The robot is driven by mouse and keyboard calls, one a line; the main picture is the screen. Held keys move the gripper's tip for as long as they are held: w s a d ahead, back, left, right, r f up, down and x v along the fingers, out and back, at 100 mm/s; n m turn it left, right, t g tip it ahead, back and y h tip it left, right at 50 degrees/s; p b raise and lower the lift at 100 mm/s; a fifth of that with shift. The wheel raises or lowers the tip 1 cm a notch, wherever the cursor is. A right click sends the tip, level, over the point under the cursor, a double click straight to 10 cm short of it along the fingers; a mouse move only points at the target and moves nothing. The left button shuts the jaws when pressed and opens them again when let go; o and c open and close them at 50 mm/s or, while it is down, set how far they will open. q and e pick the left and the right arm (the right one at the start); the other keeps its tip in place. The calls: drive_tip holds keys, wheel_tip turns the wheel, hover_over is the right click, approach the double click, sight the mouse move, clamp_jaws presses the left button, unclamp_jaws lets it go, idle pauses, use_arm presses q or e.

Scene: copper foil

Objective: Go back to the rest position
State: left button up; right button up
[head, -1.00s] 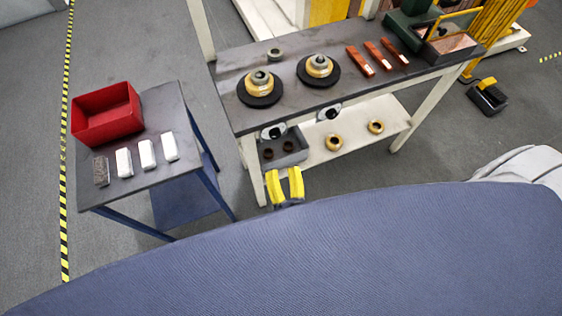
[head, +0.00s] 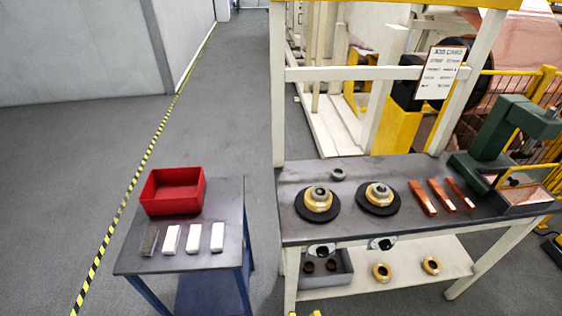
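Two yellow fingertips of one of my grippers (head: 304,313) just show at the bottom edge of the head view, a little apart from each other. They appear in front of the workbench's left front leg. The rest of that gripper is below the picture, and I cannot tell which arm it belongs to. Nothing is seen held between the tips. No other gripper shows.
The workbench (head: 350,225) carries two black discs with brass-coloured parts (head: 318,198) (head: 379,193), copper bars (head: 422,197) and a green press (head: 500,140). Its lower shelf holds a grey bin (head: 340,272) and rings. The side table (head: 235,205) holds a red bin (head: 172,205) and several small blocks (head: 195,238).

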drive_tip(key=s+d+f+n+g, duration=0.2)
drive_tip(key=s+f+g, duration=0.4)
drive_tip(key=f, duration=0.5)
drive_tip(key=s+d+f+n+g, duration=0.25)
drive_tip(key=s+f, duration=0.55)
drive_tip(key=f, duration=0.4)
drive_tip(key=s+d+f+g+h, duration=0.1)
drive_tip(key=s+d+f+g, duration=0.2)
drive_tip(key=s+d, duration=0.3)
drive_tip(key=s+d+f+g+h, duration=0.2)
drive_tip(key=s+d+f+g, duration=0.2)
drive_tip(key=s, duration=0.9)
drive_tip(key=shift+d+f+n, duration=0.45)
drive_tip(key=shift+d+f, duration=0.8)
drive_tip(key=shift+d, duration=0.45)
